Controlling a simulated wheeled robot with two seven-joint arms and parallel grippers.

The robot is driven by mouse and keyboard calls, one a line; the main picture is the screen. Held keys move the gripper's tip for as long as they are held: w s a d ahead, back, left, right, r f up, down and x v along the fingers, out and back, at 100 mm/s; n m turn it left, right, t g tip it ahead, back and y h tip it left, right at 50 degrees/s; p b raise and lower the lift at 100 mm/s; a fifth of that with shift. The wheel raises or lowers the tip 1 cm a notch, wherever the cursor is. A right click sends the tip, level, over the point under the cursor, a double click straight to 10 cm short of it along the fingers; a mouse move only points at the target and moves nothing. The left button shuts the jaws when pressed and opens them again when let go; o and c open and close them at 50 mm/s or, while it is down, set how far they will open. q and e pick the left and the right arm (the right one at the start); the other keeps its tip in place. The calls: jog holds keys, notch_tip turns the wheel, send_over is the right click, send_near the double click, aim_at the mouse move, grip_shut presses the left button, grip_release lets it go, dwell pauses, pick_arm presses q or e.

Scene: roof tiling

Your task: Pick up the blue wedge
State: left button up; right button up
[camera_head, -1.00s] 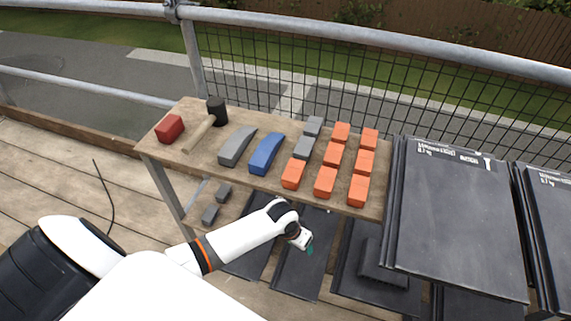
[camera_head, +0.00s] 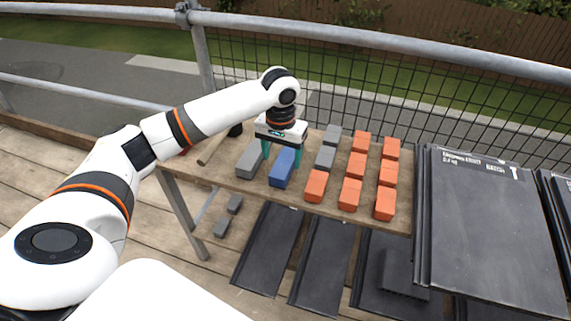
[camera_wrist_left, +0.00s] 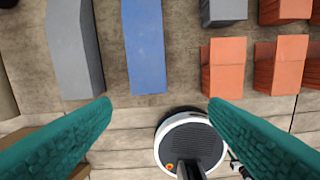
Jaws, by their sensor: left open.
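The blue wedge (camera_head: 282,168) lies on the wooden bench, between a grey wedge (camera_head: 249,160) on its left and orange blocks on its right. In the left wrist view the blue wedge (camera_wrist_left: 145,45) shows at the top middle, beyond the fingertips and apart from them. My left gripper (camera_head: 281,158) is above the bench at the blue wedge, its green fingers pointing down and hiding part of the wedge's far end. The left wrist view shows its fingers (camera_wrist_left: 160,108) wide apart with nothing between them. My right gripper is not in view.
Several orange blocks (camera_head: 350,194) and grey blocks (camera_head: 325,157) stand close on the right of the bench (camera_head: 222,176). A mallet's wooden handle (camera_head: 211,149) lies to the left, partly behind my arm. Stacked dark tiles (camera_head: 490,230) stand at the right. A metal rail runs behind.

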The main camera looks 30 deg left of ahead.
pick_arm(q)
jog(key=a+r, duration=0.2)
jog(key=n, duration=0.1)
send_over(279, 173)
jog(key=f, duration=0.5)
jog(key=shift+s+a+f, duration=0.1)
jog(key=shift+s+f, duration=0.25)
jog(key=shift+f, duration=0.05)
jog(key=shift+w+f, duration=0.2)
jog(key=shift+f, duration=1.35)
jog(key=shift+w+f, duration=0.15)
jog(key=shift+f, duration=1.4)
jog(key=shift+c, duration=0.2)
jog(key=shift+r, duration=0.1)
jog(key=c, duration=1.2)
